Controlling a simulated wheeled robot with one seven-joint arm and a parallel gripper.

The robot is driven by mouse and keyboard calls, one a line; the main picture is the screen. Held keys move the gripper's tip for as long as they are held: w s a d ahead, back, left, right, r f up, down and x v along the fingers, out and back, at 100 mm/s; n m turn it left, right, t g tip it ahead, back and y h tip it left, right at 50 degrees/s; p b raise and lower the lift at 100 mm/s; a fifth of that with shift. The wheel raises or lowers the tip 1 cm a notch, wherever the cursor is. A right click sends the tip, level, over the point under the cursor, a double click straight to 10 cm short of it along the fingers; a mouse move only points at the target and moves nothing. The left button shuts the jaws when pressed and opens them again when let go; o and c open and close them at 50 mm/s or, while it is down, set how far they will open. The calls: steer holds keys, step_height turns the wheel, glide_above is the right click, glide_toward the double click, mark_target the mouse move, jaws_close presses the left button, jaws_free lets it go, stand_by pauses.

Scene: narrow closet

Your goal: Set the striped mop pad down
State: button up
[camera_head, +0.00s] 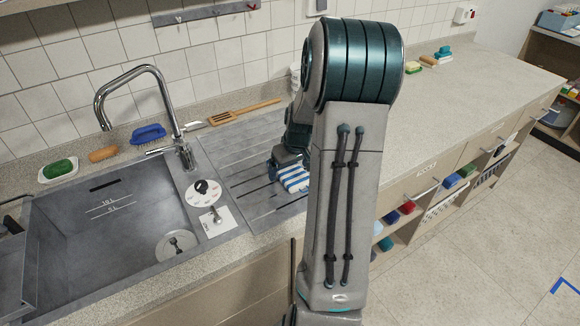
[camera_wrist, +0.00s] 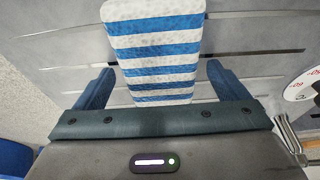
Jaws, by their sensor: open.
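The striped mop pad (camera_head: 291,177), blue and white, lies on the ridged metal drainboard (camera_head: 232,150) right of the sink. In the wrist view the pad (camera_wrist: 153,45) extends from between my gripper's fingers toward the top edge. My gripper (camera_wrist: 153,80) is open, with one blue finger on each side of the pad and a gap visible on both sides. In the head view my gripper (camera_head: 284,162) is at the pad, and my arm hides the right part of the drainboard.
The sink (camera_head: 115,225) is left of the drainboard, with a curved tap (camera_head: 165,100) behind it. A round dial (camera_head: 203,191) sits between them. A wooden spatula (camera_head: 240,111) and a blue brush (camera_head: 148,134) lie along the back. The counter (camera_head: 460,95) at right is mostly clear.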

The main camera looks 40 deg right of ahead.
steer(key=v, duration=1.2)
steer(key=s+a+r, duration=0.1)
steer(key=s+a, duration=0.1)
steer(key=a, duration=0.5)
steer(key=s+a+r, duration=0.2)
steer(key=s+a, duration=0.1)
steer(key=a, duration=0.3)
steer(key=s+a+f, duration=0.1)
steer(key=s+a, duration=0.9)
steer(key=s, duration=0.1)
steer(key=shift+a+n+b, duration=0.25)
steer(key=shift+n+b, duration=0.05)
steer(key=shift+b, duration=0.15)
steer(key=shift+s, duration=0.1)
